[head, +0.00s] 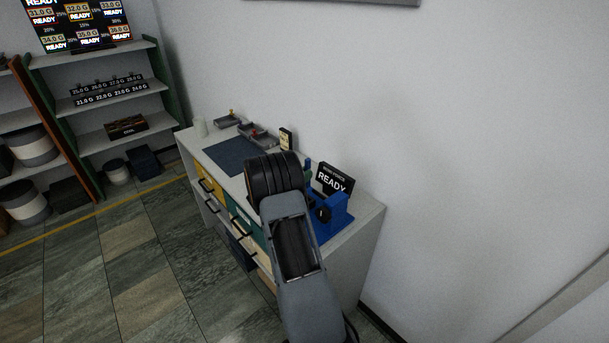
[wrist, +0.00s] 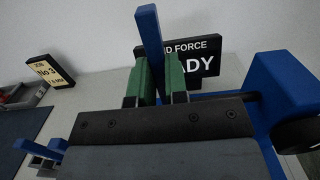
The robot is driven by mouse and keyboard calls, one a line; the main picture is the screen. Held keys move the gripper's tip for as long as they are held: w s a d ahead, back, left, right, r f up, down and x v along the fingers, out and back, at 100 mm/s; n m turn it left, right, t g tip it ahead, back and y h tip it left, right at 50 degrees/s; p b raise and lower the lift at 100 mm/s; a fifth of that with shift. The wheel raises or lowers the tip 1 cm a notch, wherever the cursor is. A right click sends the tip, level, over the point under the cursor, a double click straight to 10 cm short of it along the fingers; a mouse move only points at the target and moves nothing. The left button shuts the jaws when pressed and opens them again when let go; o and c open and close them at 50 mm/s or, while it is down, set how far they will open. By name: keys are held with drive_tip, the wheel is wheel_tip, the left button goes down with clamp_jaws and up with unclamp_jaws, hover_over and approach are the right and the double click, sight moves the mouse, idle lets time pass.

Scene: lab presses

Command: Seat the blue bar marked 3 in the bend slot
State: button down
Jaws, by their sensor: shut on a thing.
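The blue bar (wrist: 149,32) stands up between the two green fingers of my gripper (wrist: 158,78) in the wrist view. The fingers are shut on it, and its upper part sticks out above them, tilted slightly. Its mark and lower end are hidden. The blue press (wrist: 280,85) with a dark round knob is just right of my gripper; it also shows in the head view (head: 341,212). The bend slot cannot be made out. In the head view my arm hides most of the gripper and the bar.
A black READY sign (head: 332,181) stands behind the press. A yellow "No 3" card (wrist: 49,75), a grey tray (wrist: 20,98) and a dark blue mat (head: 231,155) are to the left on the white cabinet top. Small blue pieces (wrist: 55,146) show at lower left in the wrist view.

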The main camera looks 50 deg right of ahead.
drive_tip(key=shift+f+b, duration=1.85)
drive_tip(key=shift+f, duration=0.6)
drive_tip(key=shift+b, duration=0.5)
drive_tip(key=shift+f+b, duration=0.7)
drive_tip(key=shift+f, duration=0.15)
drive_tip(key=shift+r, duration=0.3)
drive_tip(key=shift+r, duration=0.3)
idle(2.4)
drive_tip(key=shift+f+b, duration=0.65)
drive_tip(key=shift+b, duration=0.05)
